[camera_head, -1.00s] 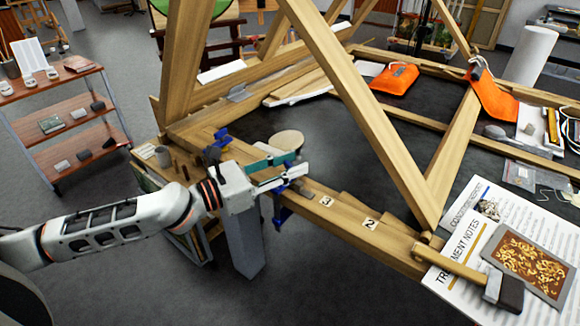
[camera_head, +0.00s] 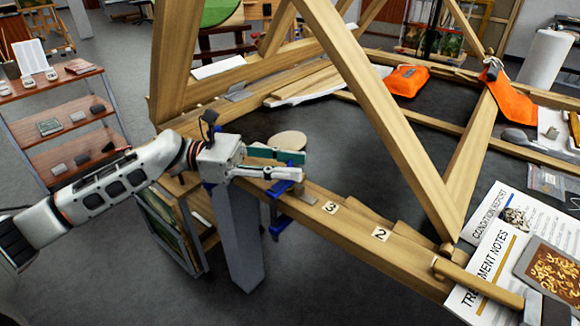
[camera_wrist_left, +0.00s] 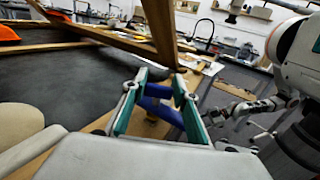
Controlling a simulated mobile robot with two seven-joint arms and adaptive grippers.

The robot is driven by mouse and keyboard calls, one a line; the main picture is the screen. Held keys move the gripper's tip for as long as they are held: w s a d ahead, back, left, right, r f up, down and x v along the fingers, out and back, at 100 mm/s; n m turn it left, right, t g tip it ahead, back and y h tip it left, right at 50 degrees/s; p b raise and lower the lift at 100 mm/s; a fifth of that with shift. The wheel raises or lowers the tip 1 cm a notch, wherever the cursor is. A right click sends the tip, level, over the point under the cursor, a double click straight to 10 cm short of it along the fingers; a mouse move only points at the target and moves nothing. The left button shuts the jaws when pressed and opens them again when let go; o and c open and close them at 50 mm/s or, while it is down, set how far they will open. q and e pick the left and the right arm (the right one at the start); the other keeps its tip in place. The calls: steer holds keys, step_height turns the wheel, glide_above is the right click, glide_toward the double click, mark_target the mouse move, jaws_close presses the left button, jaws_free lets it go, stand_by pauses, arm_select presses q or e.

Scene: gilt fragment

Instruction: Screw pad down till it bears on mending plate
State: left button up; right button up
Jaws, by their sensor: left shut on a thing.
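A blue clamp (camera_head: 281,228) sits on the edge of the wooden beam (camera_head: 352,243), its lower part hanging below. My left gripper (camera_head: 301,164) is at the clamp's top, with green-lined fingers. In the left wrist view, blue clamp parts (camera_wrist_left: 160,90) show between its fingers, and it is shut on the clamp. The pad and its contact with the plate are hidden. A white arm, probably mine, with a small blurred gripper (camera_wrist_left: 250,108) shows at right there.
Slanted wooden bars (camera_head: 385,125) rise beyond the clamp. A round pale disc (camera_head: 288,140) shows behind my left fingers. Number tags 3 (camera_head: 330,207) and 2 (camera_head: 380,234) mark the beam. A mallet (camera_head: 478,284) and printed sheets (camera_head: 487,235) lie at right.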

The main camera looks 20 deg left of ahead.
arm_select(q)
steer(key=shift+g, duration=0.3)
steer(key=o, duration=1.1)
steer(key=shift+d, duration=0.15)
steer(key=a, duration=0.4)
steer(key=s+a, duration=0.1)
steer(key=a, duration=0.7)
steer(key=shift+s, duration=0.2)
